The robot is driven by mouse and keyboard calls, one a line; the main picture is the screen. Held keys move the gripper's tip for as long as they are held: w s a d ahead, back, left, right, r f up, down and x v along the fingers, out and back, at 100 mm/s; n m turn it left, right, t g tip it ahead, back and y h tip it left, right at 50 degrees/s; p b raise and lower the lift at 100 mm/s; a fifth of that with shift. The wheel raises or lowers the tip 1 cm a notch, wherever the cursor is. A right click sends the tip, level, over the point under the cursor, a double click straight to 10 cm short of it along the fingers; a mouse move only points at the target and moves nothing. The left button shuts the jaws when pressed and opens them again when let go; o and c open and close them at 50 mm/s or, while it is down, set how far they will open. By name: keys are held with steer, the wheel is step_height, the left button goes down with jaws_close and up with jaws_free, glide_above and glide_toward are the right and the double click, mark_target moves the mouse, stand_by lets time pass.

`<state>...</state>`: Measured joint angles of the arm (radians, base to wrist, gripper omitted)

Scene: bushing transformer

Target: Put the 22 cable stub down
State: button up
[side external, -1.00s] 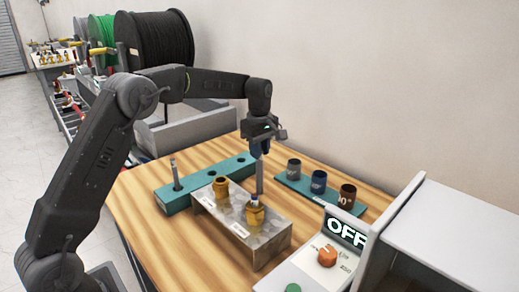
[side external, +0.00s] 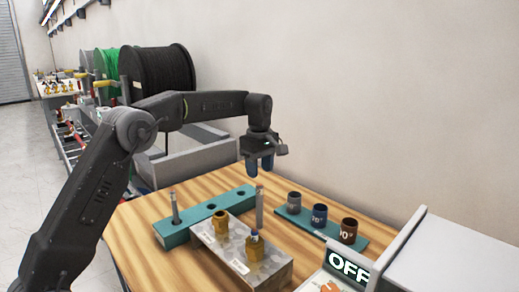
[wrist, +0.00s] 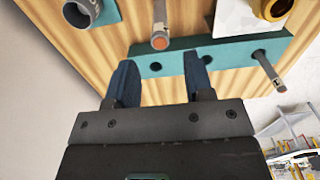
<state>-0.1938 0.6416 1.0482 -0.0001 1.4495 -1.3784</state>
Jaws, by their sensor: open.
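A grey cable stub (side external: 259,206) stands upright between the metal block and the cup rack; its foot is hidden in the side view. In the wrist view its copper-coloured end (wrist: 160,42) faces me, and it stands beside the teal block (wrist: 180,61), apart from its holes. I cannot read a number on it. My gripper (side external: 261,170) is open and empty above this stub, its blue fingers apart from it. The fingers also show in the wrist view (wrist: 160,80). A second stub (side external: 175,207) stands in the teal block's left hole.
The metal block (side external: 240,262) carries two brass fittings (side external: 219,224). A teal rack (side external: 335,232) with three cups stands to the right. A grey box with an OFF sign (side external: 348,266) is at front right. Bare wood (side external: 160,265) shows at front left.

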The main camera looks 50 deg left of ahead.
steer(key=s+d+r+m+t, duration=0.1)
steer(key=s+r+m, duration=0.1)
steer(key=r, duration=0.3)
steer(key=s+d+r+m, duration=0.1)
steer(key=s+d+r, duration=0.15)
steer(key=r, duration=0.35)
steer(key=s+d+r+m+t, duration=0.1)
steer(key=s+d+m+t, duration=0.3)
steer(key=s, duration=0.6)
steer(key=s+d+f+m, duration=0.1)
steer(key=s+f+m, duration=0.4)
steer(key=s, duration=0.4)
steer(key=s+d+f+m, duration=0.2)
steer(key=s+f+m, duration=0.3)
steer(key=s, duration=0.4)
steer(key=shift+s+f+m+t, duration=0.25)
steer(key=shift+s+m+t, duration=0.1)
steer(key=shift+m, duration=0.15)
